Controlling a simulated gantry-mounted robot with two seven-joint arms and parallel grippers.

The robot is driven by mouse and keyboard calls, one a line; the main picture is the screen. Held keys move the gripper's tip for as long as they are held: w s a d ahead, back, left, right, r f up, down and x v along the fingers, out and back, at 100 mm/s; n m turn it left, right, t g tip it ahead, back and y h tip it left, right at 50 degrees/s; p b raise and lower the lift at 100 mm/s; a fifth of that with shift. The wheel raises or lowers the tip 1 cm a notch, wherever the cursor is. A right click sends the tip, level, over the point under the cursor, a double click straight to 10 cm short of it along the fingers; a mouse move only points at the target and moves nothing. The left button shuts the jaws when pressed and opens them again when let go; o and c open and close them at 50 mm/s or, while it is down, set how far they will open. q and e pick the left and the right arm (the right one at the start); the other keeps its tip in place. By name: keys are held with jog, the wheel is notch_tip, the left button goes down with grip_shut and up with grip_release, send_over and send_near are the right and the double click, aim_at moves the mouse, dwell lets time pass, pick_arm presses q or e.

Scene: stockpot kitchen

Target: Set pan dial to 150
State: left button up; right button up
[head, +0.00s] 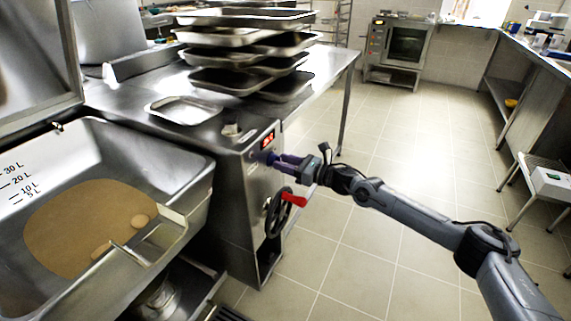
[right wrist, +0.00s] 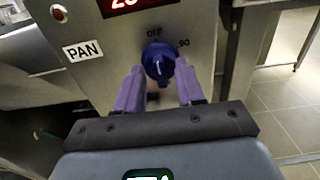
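The pan dial (right wrist: 158,62) is a dark blue round knob on the steel front panel of the pan's console. Marks for OFF above it and 90 at its upper right show in the right wrist view; lower marks are hidden, and I see no 150. A white PAN label (right wrist: 82,50) is to its left. My right gripper (head: 262,157) is at the panel, and its purple fingers (right wrist: 160,72) are apart, one on each side of the dial. Whether they touch it is unclear. My left gripper is not in view.
A red digital display (head: 268,140) is just above the dial. A black handwheel with a red handle (head: 294,199) sits below my right gripper. The tilting pan (head: 190,190) is at the left, and stacked trays (head: 235,80) stand behind.

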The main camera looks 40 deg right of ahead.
jog(key=shift+c, duration=0.3)
grip_shut()
jog(key=shift+r, duration=0.1)
